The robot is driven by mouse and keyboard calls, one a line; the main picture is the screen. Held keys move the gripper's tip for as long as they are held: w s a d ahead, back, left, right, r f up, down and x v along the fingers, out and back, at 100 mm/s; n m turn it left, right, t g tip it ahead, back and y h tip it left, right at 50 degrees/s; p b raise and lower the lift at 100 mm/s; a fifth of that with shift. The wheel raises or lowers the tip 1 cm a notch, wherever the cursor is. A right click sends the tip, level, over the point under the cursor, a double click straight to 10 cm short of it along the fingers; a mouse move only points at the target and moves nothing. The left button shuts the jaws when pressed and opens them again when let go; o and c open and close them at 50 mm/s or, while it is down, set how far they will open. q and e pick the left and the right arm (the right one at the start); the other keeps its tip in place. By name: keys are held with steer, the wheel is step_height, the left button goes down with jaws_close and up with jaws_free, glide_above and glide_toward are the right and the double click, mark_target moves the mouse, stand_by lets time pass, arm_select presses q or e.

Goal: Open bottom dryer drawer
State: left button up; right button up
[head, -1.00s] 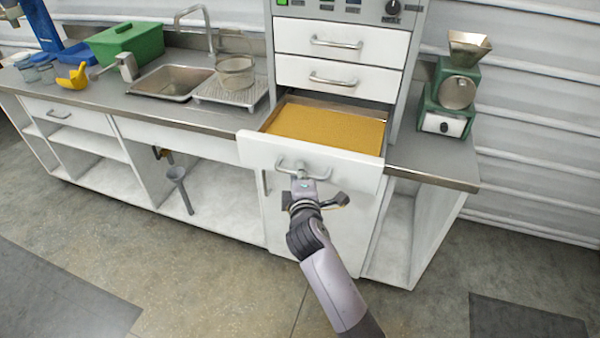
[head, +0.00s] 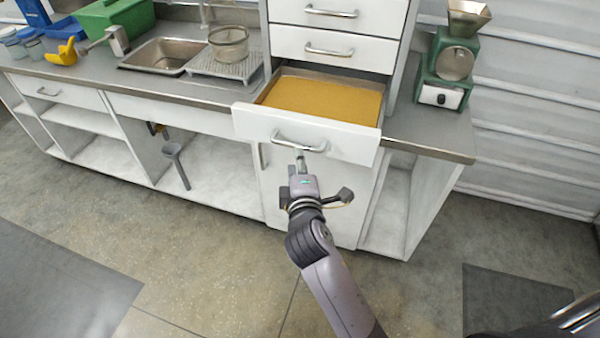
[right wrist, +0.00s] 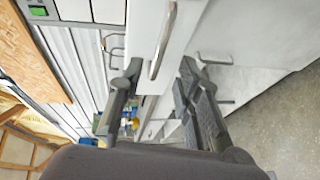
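The bottom dryer drawer (head: 345,140) is pulled out of the white dryer cabinet. A metal tray of yellow-brown grains (head: 320,97) shows inside it. Its bar handle (head: 298,143) is on the front panel, and this handle also shows close in the right wrist view (right wrist: 163,40). My right gripper (head: 301,160) is just in front of and slightly below the handle in the head view. In the right wrist view its fingers (right wrist: 160,66) are spread apart, with the handle between or just beyond the tips. It holds nothing. My left gripper is not in view.
Two shut drawers (head: 335,50) are above the open one. A green grinder (head: 447,70) stands on the counter at right. A sink (head: 172,55) and a wire basket (head: 228,42) are at left. The floor (head: 190,265) in front is clear.

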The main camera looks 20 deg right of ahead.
steer(key=v, duration=0.4)
steer(key=shift+s, duration=0.1)
stand_by(0.3)
step_height(320, 180, down, 20)
steer(key=s+a+g+y, duration=0.2)
steer(key=a+g, duration=0.1)
steer(key=g, duration=0.1)
steer(key=s+d+f+m+g+y, duration=0.15)
steer(key=s+f, duration=0.25)
steer(key=f, duration=0.4)
steer(key=s+f+m+g, duration=0.2)
steer(key=s+f, duration=0.3)
steer(key=f, duration=0.4)
steer(key=s+d+f+m+g, duration=0.2)
steer(key=s+f, duration=0.4)
steer(key=s, duration=0.4)
steer(key=s+d+f+m+g, duration=0.3)
steer(key=s+f, duration=0.4)
steer(key=s, duration=0.4)
steer(key=s+d+f+m+g, duration=0.2)
steer(key=s+d+f+m, duration=0.2)
steer(key=s, duration=0.7)
step_height(320, 180, down, 3)
steer(key=shift+s+d+f, duration=0.25)
steer(key=shift+d, duration=0.9)
